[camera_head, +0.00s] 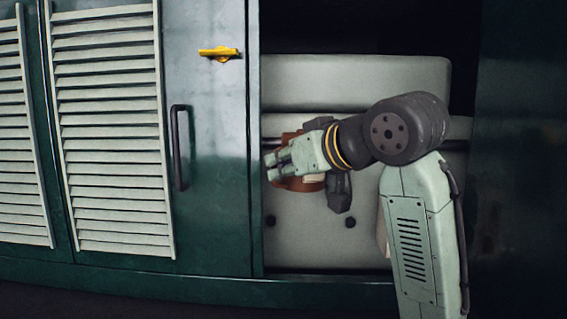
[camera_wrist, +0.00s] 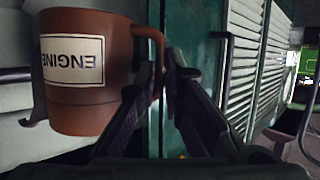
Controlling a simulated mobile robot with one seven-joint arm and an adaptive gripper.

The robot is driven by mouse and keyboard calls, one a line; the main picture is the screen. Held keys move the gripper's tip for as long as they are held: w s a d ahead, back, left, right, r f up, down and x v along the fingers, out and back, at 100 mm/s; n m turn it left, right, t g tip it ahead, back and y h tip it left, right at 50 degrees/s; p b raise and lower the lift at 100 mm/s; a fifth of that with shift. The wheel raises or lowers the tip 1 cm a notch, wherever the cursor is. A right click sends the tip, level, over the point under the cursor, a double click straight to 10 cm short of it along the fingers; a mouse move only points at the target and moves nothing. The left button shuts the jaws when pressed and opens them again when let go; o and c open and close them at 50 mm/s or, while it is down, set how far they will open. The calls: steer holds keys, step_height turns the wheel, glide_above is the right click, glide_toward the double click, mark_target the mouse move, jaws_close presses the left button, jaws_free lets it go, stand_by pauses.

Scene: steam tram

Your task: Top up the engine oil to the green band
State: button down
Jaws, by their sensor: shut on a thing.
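A brown jug (camera_wrist: 90,102) with a white label reading "ENGINE" fills the left of the wrist view, where the lettering appears upside down. My gripper (camera_wrist: 167,92) is shut on the jug's handle (camera_wrist: 157,48) at its right side. In the head view my gripper (camera_head: 277,167) is in front of the open bay, and the brown jug (camera_head: 312,184) shows partly behind it. The pale engine casing (camera_head: 355,82) stands inside the bay. No green band or oil gauge can be made out; my arm hides part of the casing. The jug's contents are not visible.
A green cabinet door (camera_head: 212,125) with a dark handle (camera_head: 179,148) and a yellow latch (camera_head: 219,53) is left of the bay. Louvred panels (camera_head: 110,130) lie further left. A dark panel (camera_head: 520,150) bounds the bay on the right.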

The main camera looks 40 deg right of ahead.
steer(key=shift+s+a+r+m+y+p, duration=0.15)
steer(key=shift+a+m+y, duration=0.1)
steer(key=shift+m, duration=0.15)
steer(key=shift+w+a+r+m+y+p, duration=0.15)
steer(key=shift+m+y, duration=0.1)
steer(key=shift+m, duration=0.15)
steer(key=shift+f, duration=0.1)
steer(key=shift+f+m, duration=0.15)
steer(key=shift+m, duration=0.15)
steer(key=shift+r+m+y+p, duration=0.45)
steer(key=shift+r+p, duration=0.45)
steer(key=shift+p, duration=0.25)
stand_by(0.4)
